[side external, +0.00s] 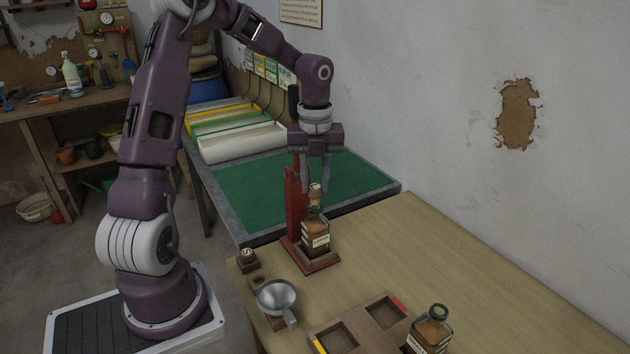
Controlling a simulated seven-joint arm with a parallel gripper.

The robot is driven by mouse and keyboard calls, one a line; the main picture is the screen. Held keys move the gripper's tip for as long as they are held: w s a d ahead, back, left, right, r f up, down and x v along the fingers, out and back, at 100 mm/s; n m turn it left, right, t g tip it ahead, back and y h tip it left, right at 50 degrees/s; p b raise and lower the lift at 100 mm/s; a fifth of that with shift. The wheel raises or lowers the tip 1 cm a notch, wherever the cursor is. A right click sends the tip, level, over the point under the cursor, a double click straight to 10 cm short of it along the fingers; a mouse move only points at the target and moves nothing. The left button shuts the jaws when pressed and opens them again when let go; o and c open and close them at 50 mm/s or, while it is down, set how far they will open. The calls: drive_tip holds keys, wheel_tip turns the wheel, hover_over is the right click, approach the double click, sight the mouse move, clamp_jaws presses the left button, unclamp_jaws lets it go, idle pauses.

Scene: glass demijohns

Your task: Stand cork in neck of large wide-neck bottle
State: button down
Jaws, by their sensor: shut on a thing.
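My gripper (316,188) points straight down over a square glass bottle (315,236) with brown contents and a pale label. Its fingers are shut on a small tan cork (316,187), partly hidden between them. The cork is at or just above the bottle's neck; I cannot tell whether it touches or is inside. This bottle stands upright on the base of a red stand (292,205). A second square bottle (432,328), with an open-looking top and brown contents, stands at the front right, cut off by the picture's edge. I cannot tell for certain which bottle has the wider neck.
A metal funnel (277,297) and a small dark block (247,260) sit at the table's left edge. A wooden tray (364,322) with square recesses and yellow and red marks lies in front. The wooden tabletop (460,255) is clear at right. Behind is a green mat (350,176).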

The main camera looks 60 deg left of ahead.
drive_tip(key=shift+f, duration=1.15)
idle(0.6)
idle(0.6)
drive_tip(key=c, duration=1)
unclamp_jaws()
drive_tip(key=shift+r, duration=3)
